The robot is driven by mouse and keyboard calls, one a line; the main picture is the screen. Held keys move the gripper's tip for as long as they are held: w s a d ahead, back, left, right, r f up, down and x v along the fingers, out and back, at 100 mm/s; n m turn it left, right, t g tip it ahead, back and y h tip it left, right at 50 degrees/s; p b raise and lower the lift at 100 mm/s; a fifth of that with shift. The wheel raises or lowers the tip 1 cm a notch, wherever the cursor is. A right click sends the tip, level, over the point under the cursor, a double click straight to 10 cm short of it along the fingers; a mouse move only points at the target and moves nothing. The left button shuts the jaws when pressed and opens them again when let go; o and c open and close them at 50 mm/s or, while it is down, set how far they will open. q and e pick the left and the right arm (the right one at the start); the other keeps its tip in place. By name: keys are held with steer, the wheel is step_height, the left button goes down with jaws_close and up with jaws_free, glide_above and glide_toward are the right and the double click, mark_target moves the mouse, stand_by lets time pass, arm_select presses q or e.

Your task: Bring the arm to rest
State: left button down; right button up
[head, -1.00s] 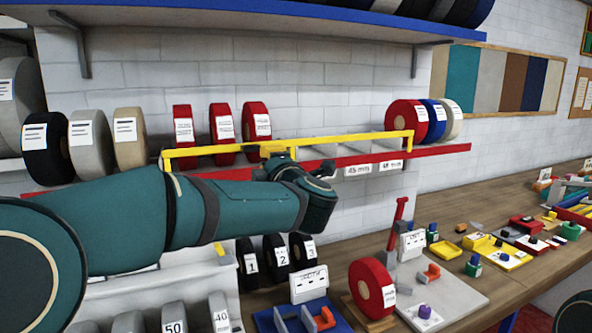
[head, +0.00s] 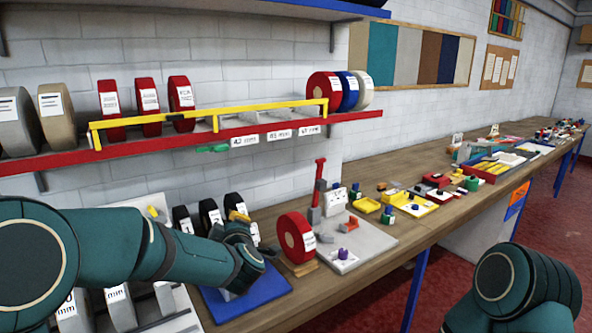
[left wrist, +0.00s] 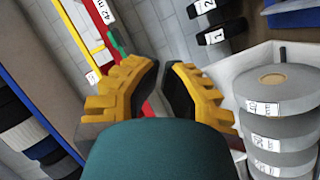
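My left arm reaches in from the left in the head view, and its gripper (head: 240,222) is low over the blue board (head: 255,297) on the bench, beside the red roll. In the left wrist view the two yellow-ribbed fingers (left wrist: 160,88) stand apart with a gap between them and nothing held. The wrist view points toward the wall, the red shelf edge (left wrist: 106,22) and grey rolls (left wrist: 280,95). Part of my right arm (head: 525,285) shows at the lower right of the head view, but its gripper is out of the frame.
A red roll (head: 293,238) stands on the bench right of my left gripper. A red shelf (head: 190,139) with a yellow rail (head: 250,111) runs above. Numbered black rolls (head: 210,213) stand behind the gripper. Small tools and trays lie along the wooden bench (head: 375,260).

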arm_select(q)
steer(key=s+d+f+m+g+h, duration=0.1)
steer(key=s+f+m+g+h, duration=0.2)
steer(key=f, duration=0.6)
steer(key=s+d+f+m+g+b, duration=0.1)
steer(key=s+f+m, duration=0.1)
steer(key=s+f, duration=0.5)
steer(key=s+d+f+m+g+h, duration=0.1)
steer(key=s+f+m+g+h, duration=0.15)
steer(key=f, duration=0.85)
steer(key=s+d+f+m+g+h, duration=0.1)
steer(key=s+f+m+g, duration=0.1)
steer(key=s+f, duration=0.5)
steer(key=s+d+f+m+g+h+b, duration=0.1)
steer(key=s+f+m+g, duration=0.2)
steer(key=s, duration=1)
step_height(320, 180, down, 4)
steer(key=shift+s+f+g+h, duration=0.1)
steer(key=shift+s+g+h, duration=0.2)
steer(key=shift+g, duration=0.75)
arm_select(e)
steer(key=shift+s+d+f, duration=0.1)
steer(key=shift+s+f, duration=0.25)
steer(key=shift+f, duration=0.3)
steer(key=shift+s+d+f, duration=0.1)
steer(key=shift+s+f, duration=0.2)
steer(key=shift+f, duration=0.3)
arm_select(q)
steer(key=shift+w+m, duration=0.15)
steer(key=shift+m, duration=0.1)
